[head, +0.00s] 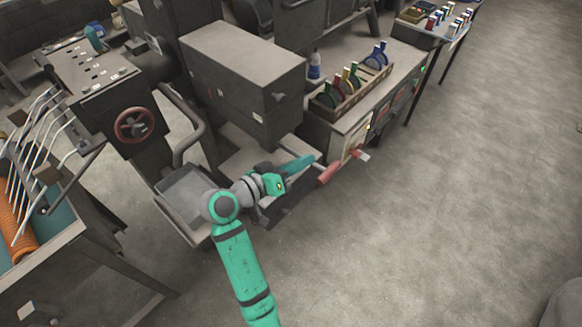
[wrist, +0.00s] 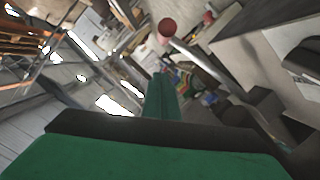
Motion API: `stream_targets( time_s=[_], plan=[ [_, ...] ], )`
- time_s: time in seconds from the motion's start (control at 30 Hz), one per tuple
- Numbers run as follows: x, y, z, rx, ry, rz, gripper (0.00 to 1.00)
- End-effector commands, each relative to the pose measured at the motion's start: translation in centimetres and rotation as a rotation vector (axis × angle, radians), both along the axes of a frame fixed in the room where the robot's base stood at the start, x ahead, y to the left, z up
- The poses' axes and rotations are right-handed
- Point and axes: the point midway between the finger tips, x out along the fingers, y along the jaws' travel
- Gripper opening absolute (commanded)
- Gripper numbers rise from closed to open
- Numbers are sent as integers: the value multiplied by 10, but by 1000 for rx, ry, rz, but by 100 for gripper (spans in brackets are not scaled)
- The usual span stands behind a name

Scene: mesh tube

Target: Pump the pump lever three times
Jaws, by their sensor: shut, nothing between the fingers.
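The pump lever shows a red grip (head: 328,174) just right of my gripper in the head view. In the wrist view its round red end (wrist: 167,28) sits on a grey rod (wrist: 215,75) that slants down to the right. My gripper (head: 308,161) is shut and empty, with its teal fingers pointing right, close to the red grip. In the wrist view the closed fingers (wrist: 157,80) point up the picture, left of the rod. I cannot tell whether they touch the lever. My gripper hides part of the lever and its base in the head view.
A large grey box-shaped machine (head: 243,75) stands behind my gripper. A bench with a wooden crate (head: 350,90) of coloured items and a bottle (head: 314,66) is behind right. A grey tray (head: 185,190) and red handwheel (head: 132,125) are left.

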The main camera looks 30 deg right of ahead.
Motion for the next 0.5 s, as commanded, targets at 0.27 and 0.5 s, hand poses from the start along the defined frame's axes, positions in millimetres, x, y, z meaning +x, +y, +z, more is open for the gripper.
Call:
stream_targets(
  time_s=[0.27, 0.5],
  plan=[
    [-2, -36, -20, 1, 4, -2, 0],
    [-13, -40, -37, 0, 1, -1, 0]
  ],
)
